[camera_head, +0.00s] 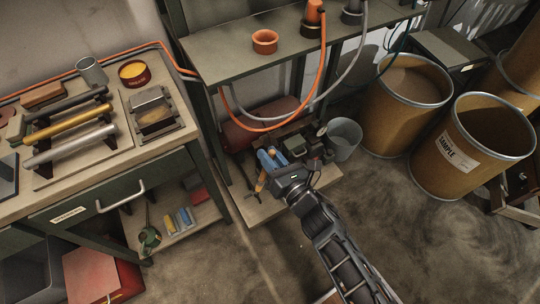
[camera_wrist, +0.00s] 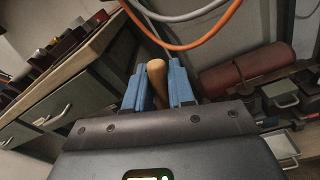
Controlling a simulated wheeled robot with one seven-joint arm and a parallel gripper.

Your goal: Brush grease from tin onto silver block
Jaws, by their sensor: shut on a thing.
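My gripper (camera_head: 266,163) is low in front of the shelf unit, away from the bench. Its blue fingers (camera_wrist: 158,88) are shut on a wooden handle (camera_wrist: 157,75), which also shows in the head view (camera_head: 261,182). It looks like the brush; its bristles cannot be made out. A red tin with yellow-orange contents (camera_head: 133,71), likely the grease tin, stands at the back of the left bench. A shiny silver block (camera_head: 153,108) sits on a dark base right of the rollers on that bench, apart from my gripper.
Several rollers (camera_head: 68,136) lie on a board on the bench, and a grey cup (camera_head: 91,70) stands behind them. Orange and grey hoses (camera_head: 322,75) hang above my gripper. Machinery and a grey bucket (camera_head: 344,138) are close right; brown drums (camera_head: 460,150) stand farther right.

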